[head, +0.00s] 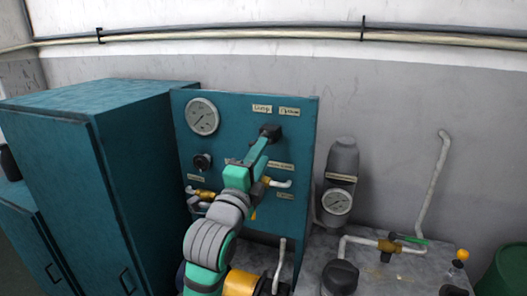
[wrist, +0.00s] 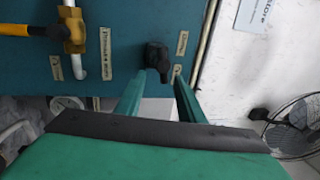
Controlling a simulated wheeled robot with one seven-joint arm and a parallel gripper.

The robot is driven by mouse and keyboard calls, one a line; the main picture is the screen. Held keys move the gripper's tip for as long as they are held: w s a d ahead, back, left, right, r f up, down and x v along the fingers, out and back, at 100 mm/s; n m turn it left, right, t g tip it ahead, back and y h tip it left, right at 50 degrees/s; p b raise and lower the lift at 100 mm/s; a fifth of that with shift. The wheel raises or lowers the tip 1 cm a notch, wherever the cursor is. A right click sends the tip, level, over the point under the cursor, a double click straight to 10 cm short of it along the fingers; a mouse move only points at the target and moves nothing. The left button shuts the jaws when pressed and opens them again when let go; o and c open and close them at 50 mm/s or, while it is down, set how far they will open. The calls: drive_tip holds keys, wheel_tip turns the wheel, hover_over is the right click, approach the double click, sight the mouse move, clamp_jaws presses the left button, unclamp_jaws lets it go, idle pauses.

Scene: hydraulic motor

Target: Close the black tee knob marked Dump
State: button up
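A black tee knob (head: 270,131) is on the upper right of the teal panel (head: 236,122), below two small labels. The left one (head: 262,109) seems to read Dump, but the print is blurred. In the wrist view, the black knob (wrist: 157,56) stands out from the panel, with its lower end between or just beyond my fingertips. My gripper (wrist: 159,80) is open, one finger on each side of the knob. I cannot tell whether either finger touches it. In the head view, my gripper (head: 259,149) reaches up to the knob and partly covers it.
A pressure gauge (head: 202,116) and another black knob (head: 202,161) are on the panel's left. A yellow-handled valve (wrist: 72,29) with a white pipe is beside the knob in the wrist view. A teal cabinet (head: 136,145) stands left; a fan (wrist: 292,127) shows at right.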

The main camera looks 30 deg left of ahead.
drive_tip(key=v, duration=0.8)
drive_tip(key=shift+a+f, duration=0.1)
drive_tip(key=shift+a, duration=0.05)
